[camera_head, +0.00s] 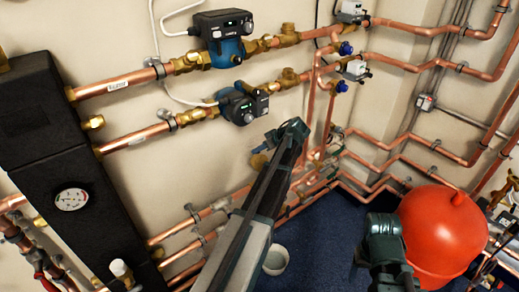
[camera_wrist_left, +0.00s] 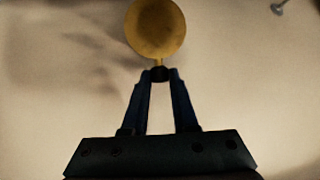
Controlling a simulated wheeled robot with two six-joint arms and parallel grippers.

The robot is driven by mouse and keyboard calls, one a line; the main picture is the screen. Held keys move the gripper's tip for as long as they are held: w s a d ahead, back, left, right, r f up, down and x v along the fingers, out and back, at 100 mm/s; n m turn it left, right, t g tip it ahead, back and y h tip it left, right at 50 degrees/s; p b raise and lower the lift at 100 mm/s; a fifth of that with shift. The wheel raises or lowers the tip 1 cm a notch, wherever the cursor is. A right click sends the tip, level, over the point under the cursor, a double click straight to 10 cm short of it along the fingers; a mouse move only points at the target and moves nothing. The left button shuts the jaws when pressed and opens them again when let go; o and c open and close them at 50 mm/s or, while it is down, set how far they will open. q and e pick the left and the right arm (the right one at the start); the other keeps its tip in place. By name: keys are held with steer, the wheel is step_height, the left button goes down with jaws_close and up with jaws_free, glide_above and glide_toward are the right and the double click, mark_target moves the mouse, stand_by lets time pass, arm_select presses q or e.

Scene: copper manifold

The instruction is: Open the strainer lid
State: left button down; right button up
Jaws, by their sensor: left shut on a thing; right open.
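A round brass piece, which looks like the strainer lid (camera_wrist_left: 155,27), fills the top middle of the left wrist view. It has a short narrow stem at its lower edge. My left gripper (camera_wrist_left: 160,74) has its fingertips closed on that stem. In the head view the brass lid (camera_head: 259,162) shows left of my left arm, in front of the wall below the lower pump. My left gripper (camera_head: 265,147) is small and partly hidden there. The strainer body cannot be made out clearly. My right gripper (camera_head: 378,250) is open and empty at lower right, away from the lid.
Two pumps, upper (camera_head: 224,38) and lower (camera_head: 243,104), sit on copper pipes along the wall. A black manifold box (camera_head: 55,150) stands at left. A red tank (camera_head: 443,237) is close beside my right arm. A pale bucket (camera_head: 276,260) stands on the blue floor (camera_head: 322,235).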

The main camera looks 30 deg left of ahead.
stand_by(0.3)
arm_select(q)
steer(key=shift+s+d+f+b, duration=0.1)
steer(key=shift+d+f+b, duration=0.1)
steer(key=shift+b, duration=0.15)
steer(key=shift+s+d+r+t+y+b, duration=0.15)
steer(key=shift+s+d+t+y+b, duration=0.15)
steer(key=shift+d+y+b, duration=0.4)
steer(key=shift+s+d+r+p, duration=0.1)
steer(key=shift+d+r+p, duration=0.1)
steer(key=shift+d+p, duration=0.1)
steer(key=c, duration=0.7)
jaws_free()
steer(key=shift+r, duration=0.1)
